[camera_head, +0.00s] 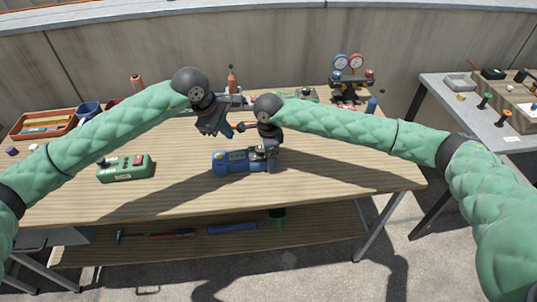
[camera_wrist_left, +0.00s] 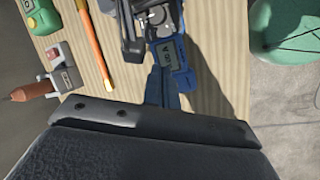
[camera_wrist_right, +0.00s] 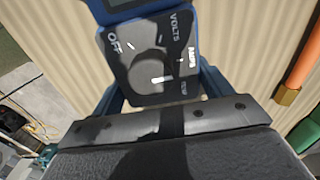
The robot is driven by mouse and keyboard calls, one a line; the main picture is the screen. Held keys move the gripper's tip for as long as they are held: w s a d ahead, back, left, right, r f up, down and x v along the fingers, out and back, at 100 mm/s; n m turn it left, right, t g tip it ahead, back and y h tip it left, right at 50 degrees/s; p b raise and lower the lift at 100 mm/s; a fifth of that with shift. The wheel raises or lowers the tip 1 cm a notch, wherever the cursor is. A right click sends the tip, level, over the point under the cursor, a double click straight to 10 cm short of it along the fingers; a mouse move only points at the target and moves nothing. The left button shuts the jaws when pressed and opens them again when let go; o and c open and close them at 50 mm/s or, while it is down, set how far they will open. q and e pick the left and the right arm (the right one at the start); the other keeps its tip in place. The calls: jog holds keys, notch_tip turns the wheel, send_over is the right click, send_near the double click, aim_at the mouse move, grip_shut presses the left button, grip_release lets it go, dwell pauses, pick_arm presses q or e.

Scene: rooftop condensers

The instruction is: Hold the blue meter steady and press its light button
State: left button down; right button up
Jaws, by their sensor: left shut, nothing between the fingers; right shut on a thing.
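The blue meter (camera_head: 228,163) lies on the wooden workbench, its grey display facing up. My right gripper (camera_head: 268,158) is shut on its right end. In the right wrist view the fingers flank the grey dial face (camera_wrist_right: 150,55), marked OFF, VOLTS and AMPS. My left gripper (camera_head: 228,131) is shut and empty, just behind and above the meter. In the left wrist view its closed fingertips (camera_wrist_left: 163,70) point at the meter's display (camera_wrist_left: 170,54); I cannot tell whether they touch. I cannot make out the light button.
A green box with a red button (camera_head: 125,168) sits left of the meter. A red tray (camera_head: 43,123) and blue cup (camera_head: 88,109) stand at the back left. A gauge set (camera_head: 350,80) stands at the back right. The front edge near the meter is clear.

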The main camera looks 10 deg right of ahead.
pick_arm(q)
jog(key=n+t+h, duration=0.1)
jog(key=h, duration=0.1)
jog(key=r+n+t+h, duration=0.1)
jog(key=n+t, duration=0.2)
send_over(216, 157)
jog(key=shift+f, duration=4.3)
jog(key=shift+f, duration=0.2)
jog(key=shift+f, duration=0.2)
jog(key=shift+r, duration=0.45)
